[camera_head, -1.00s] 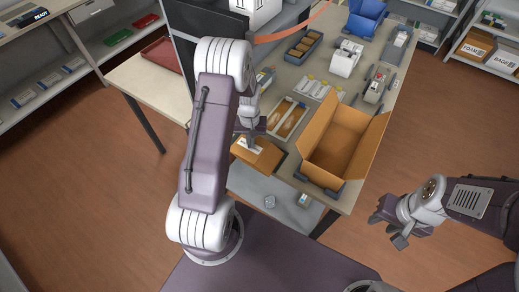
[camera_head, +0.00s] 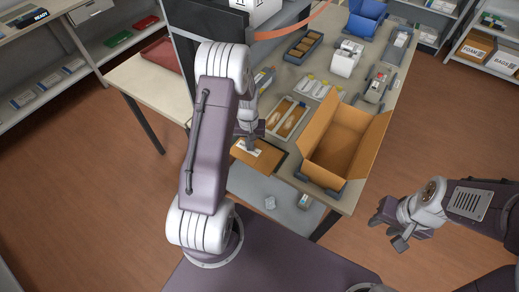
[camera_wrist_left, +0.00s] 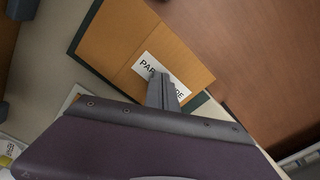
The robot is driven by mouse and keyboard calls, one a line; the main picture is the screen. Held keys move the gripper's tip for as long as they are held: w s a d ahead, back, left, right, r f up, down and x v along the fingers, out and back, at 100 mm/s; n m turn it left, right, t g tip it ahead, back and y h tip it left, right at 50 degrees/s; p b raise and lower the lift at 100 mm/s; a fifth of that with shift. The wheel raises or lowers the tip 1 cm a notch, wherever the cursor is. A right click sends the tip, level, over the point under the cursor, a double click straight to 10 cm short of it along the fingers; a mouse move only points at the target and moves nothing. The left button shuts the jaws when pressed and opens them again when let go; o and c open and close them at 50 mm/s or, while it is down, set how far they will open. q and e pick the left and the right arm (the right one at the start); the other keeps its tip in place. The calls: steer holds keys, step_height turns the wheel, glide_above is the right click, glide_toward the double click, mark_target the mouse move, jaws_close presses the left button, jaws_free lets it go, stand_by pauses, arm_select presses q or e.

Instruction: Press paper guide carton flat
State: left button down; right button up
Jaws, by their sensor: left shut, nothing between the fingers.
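The paper guide carton (camera_head: 270,156) is a brown cardboard piece with a white printed label, near the table's front edge. In the head view it looks flat and thin. In the left wrist view the carton (camera_wrist_left: 120,40) shows a crease across it and lies over a dark mat or border. My left gripper (camera_head: 247,146) is shut and empty, with its fingertips at the label; the fingers (camera_wrist_left: 158,78) cover part of the printing. Whether they touch cannot be told. My right gripper (camera_head: 392,230) is off the table to the right, with its fingers apart.
A large open cardboard box (camera_head: 340,145) stands right of the carton. A tray with two long brown parts (camera_head: 288,118) lies behind it. A white device (camera_head: 346,60) and a blue bin (camera_head: 364,20) are farther back. A lower shelf (camera_head: 265,190) holds small items.

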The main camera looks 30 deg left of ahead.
arm_select(q)
steer(key=shift+s+d+f, duration=0.1)
steer(key=shift+s+f, duration=0.05)
steer(key=shift+s, duration=0.05)
